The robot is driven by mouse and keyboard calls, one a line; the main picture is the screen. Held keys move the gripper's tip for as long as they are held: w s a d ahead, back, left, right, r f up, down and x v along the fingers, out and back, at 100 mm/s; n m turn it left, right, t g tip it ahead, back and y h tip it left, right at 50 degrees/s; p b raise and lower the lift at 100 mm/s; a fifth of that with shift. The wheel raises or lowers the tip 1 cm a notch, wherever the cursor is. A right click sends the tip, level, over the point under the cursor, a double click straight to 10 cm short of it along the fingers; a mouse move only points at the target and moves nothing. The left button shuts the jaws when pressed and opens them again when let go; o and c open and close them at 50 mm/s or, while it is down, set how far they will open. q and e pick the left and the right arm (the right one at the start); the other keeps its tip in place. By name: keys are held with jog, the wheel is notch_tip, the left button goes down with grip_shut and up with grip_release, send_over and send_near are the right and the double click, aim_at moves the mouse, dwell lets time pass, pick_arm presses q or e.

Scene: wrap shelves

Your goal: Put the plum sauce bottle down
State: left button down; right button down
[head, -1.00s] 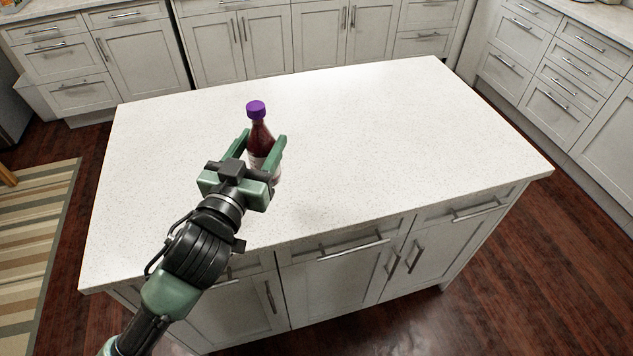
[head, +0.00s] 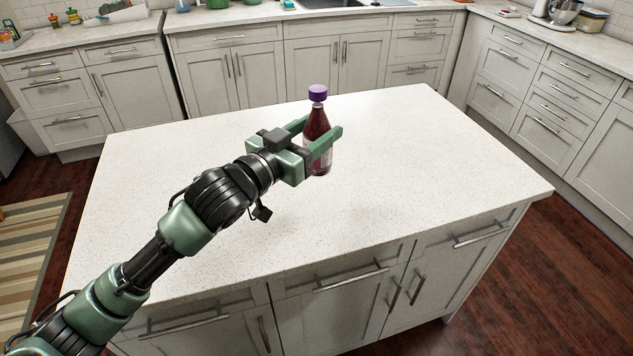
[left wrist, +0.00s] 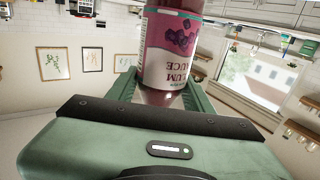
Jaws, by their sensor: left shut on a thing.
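The plum sauce bottle (head: 318,127) is dark red with a purple cap and a pale label. It is upright between the green fingers of my left gripper (head: 322,140), which is shut on it, above the white island countertop (head: 220,245). I cannot tell for sure whether its base touches the countertop. In the left wrist view the bottle (left wrist: 172,45) shows upside down, its label partly reading plum sauce, between the fingers (left wrist: 165,92). My right gripper is not in view.
The island top is otherwise bare, with free room on all sides of the bottle. Cabinets (head: 240,80) with a counter and sink stand behind it. A mixer (head: 566,12) stands on the counter at the back right. A striped rug (head: 30,250) lies on the floor at left.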

pick_arm(q)
notch_tip(320, 180, down, 7)
jog(key=shift+f, duration=0.1)
notch_tip(320, 180, down, 5)
jog(key=shift+r, duration=0.2)
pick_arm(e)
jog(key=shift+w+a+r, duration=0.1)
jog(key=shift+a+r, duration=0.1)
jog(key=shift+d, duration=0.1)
pick_arm(q)
jog(key=c, duration=0.6)
grip_release()
jog(key=shift+f, duration=0.25)
